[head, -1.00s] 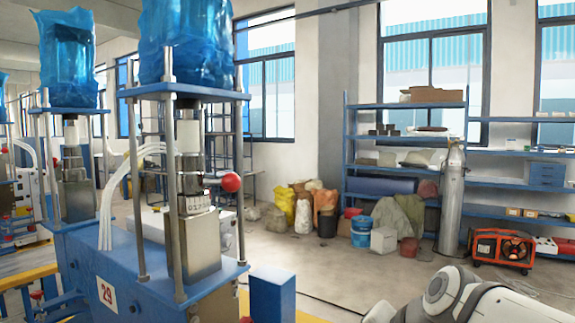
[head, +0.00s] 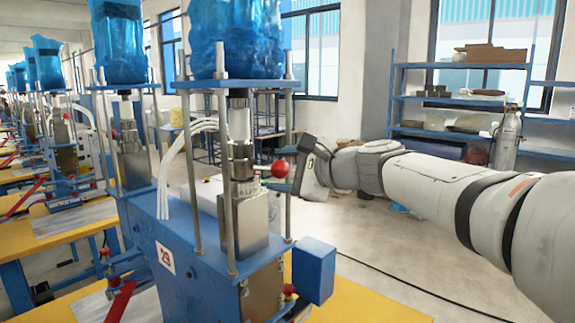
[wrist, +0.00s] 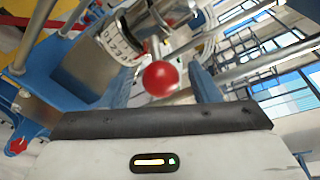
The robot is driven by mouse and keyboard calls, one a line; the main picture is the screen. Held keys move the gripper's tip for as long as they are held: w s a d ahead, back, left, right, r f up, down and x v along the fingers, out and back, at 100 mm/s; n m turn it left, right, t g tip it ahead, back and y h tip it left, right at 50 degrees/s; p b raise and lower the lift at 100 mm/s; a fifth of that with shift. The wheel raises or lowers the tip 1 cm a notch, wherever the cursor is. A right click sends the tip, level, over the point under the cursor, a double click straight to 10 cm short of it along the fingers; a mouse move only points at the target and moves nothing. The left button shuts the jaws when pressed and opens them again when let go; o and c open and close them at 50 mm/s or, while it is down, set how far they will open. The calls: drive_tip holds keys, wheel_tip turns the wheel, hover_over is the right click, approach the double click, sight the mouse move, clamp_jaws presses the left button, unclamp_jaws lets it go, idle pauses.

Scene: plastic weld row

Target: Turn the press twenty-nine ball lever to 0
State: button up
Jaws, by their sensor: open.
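The press marked 29 (head: 165,257) is a blue machine with steel columns and a blue plastic cover on top. Its red ball lever (head: 280,169) sticks out to the right of the steel column. In the wrist view the red ball (wrist: 161,79) is near the middle, its stem running up to a white ring with dark numbers (wrist: 118,40). I cannot tell which number is set. My gripper (wrist: 161,86) is open, its two blue-grey fingers on either side of the ball in the picture. Whether they touch it is not clear. In the head view my gripper (head: 298,168) is just right of the ball.
A blue box (head: 313,270) juts out at the press's right front, below my gripper. White hoses (head: 185,150) hang left of the column. More presses (head: 62,140) stand in a row to the left. A blue shelf (head: 450,98) stands by the back wall. Grey floor lies between.

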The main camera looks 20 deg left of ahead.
drive_tip(key=shift+w+a+f, duration=0.15)
drive_tip(key=shift+a, duration=0.35)
